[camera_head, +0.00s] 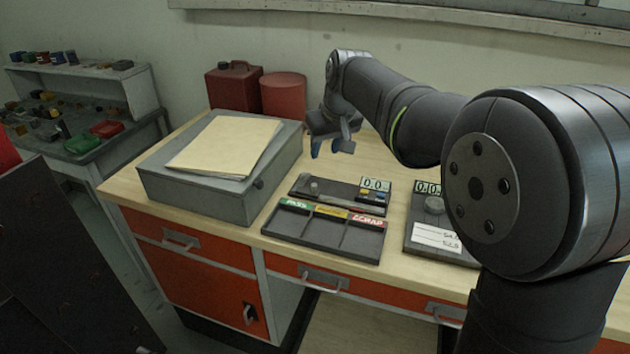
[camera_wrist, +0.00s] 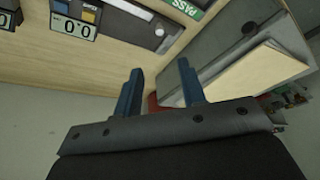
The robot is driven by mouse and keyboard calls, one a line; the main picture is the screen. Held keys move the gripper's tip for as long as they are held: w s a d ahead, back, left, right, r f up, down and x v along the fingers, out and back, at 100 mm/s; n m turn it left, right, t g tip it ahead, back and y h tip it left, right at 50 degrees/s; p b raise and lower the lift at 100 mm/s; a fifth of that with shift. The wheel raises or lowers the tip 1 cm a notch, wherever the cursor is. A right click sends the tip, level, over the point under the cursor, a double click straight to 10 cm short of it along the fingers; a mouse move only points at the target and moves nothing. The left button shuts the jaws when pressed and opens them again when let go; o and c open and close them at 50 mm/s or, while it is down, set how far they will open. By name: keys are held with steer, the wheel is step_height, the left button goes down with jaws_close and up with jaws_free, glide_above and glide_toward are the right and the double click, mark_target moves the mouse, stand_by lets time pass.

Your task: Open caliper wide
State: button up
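The caliper (camera_head: 345,196) lies on the bench behind the sorting tray, a dark long tool with a small display (camera_head: 375,184) that seems to read 0.0 and blue and yellow buttons. Its left end carries a small grey knob (camera_head: 313,187). The gap between its jaws is too small to make out. In the wrist view the caliper (camera_wrist: 140,22) lies at the top, its display upside down. My gripper (camera_head: 331,148) hangs above and behind the caliper, apart from it. Its two blue fingers (camera_wrist: 160,66) stand apart with nothing between them.
The sorting tray (camera_head: 318,232) has PASS, yellow and SCRAP labels. A grey box (camera_head: 205,190) with a folder stands left. Red containers (camera_head: 284,95) stand behind.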

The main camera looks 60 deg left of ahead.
mark_target(314, 184)
steer(key=x, duration=1.4)
steer(key=shift+a+f, duration=0.25)
jaws_close()
